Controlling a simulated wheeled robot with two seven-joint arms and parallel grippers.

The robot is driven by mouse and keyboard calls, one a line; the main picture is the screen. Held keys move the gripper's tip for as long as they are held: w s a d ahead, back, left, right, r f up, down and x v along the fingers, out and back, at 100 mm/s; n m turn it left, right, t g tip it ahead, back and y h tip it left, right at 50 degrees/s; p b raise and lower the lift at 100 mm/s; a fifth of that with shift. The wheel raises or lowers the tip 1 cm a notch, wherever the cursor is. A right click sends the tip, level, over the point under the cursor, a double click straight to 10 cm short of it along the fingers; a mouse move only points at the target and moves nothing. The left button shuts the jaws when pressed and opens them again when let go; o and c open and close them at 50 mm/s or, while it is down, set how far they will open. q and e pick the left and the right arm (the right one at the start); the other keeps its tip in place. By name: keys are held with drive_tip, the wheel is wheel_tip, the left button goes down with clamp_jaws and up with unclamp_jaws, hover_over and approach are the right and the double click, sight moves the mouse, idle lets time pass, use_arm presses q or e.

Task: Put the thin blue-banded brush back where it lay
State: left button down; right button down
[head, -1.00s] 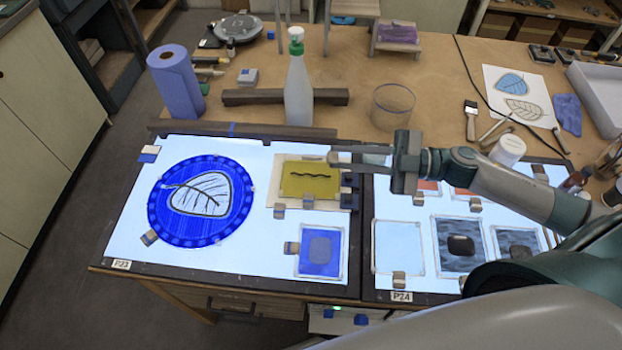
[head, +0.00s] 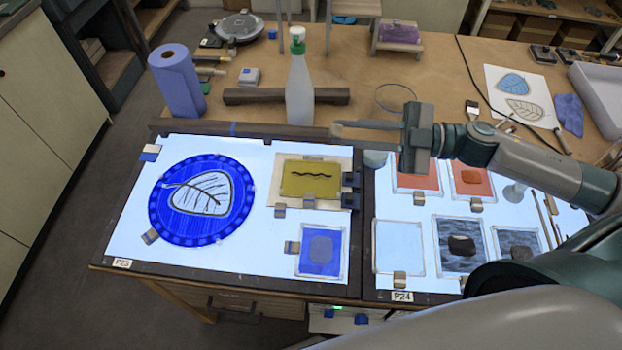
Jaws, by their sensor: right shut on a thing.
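My right gripper (head: 342,129) reaches in from the right, low over the back edge of the light tables, with its fingers pointing left. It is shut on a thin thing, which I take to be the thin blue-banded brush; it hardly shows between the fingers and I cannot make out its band. The fingertips appear at the right end of a dark wooden bar (head: 275,130) with a blue band; I cannot tell whether they touch. Thin sticks or brushes (head: 541,222) lie on the right light table, beside the arm. My left gripper is not in view.
A white bottle (head: 299,90) stands behind the bar, near another dark bar (head: 245,96). A glass rim (head: 394,97) shows behind my gripper. The left light table holds a round blue leaf panel (head: 165,215) and an ochre tile (head: 310,180). My arm covers part of the right side.

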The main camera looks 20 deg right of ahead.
drive_tip(key=shift+r+n+g+h, duration=0.1)
drive_tip(key=shift+n+g+h, duration=1)
drive_tip(key=shift+n+g, duration=0.15)
drive_tip(key=shift+g, duration=0.35)
drive_tip(key=shift+n+g+h, duration=0.7)
drive_tip(key=shift+n+h, duration=0.15)
drive_tip(key=shift+h, duration=0.25)
drive_tip(key=shift+n+g+h, duration=0.6)
drive_tip(key=shift+n+h, duration=0.2)
drive_tip(key=shift+h, duration=0.65)
drive_tip(key=shift+n+g+h, duration=0.6)
drive_tip(key=shift+n+h, duration=0.2)
drive_tip(key=shift+h, duration=0.65)
